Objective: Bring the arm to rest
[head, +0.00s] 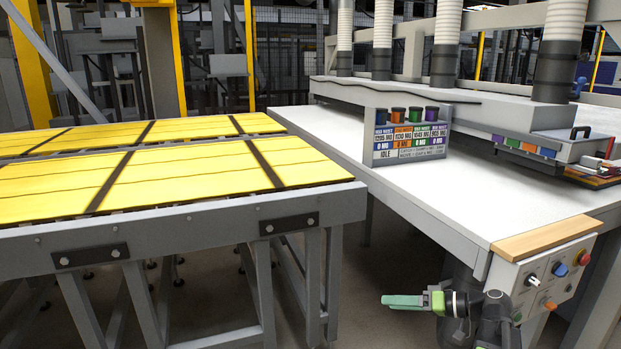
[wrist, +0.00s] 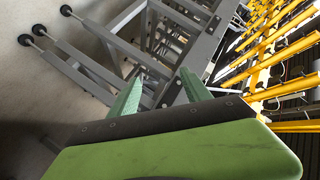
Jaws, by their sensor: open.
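My gripper (head: 400,301) shows at the lower middle of the head view, in front of the gap between the yellow-topped table and the white workbench. Its green fingers point left. In the wrist view my gripper (wrist: 158,92) shows two green fingers spread apart with nothing between them. It is open and empty. The gripper appears apart from the table and the bench.
A grey-framed table (head: 190,224) with yellow panels stands at left. A white workbench (head: 440,188) at right carries a small display stand (head: 410,139) and a suction lifter (head: 480,112). A control panel (head: 553,275) with knobs sits at the bench's near end. A floor gap lies between them.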

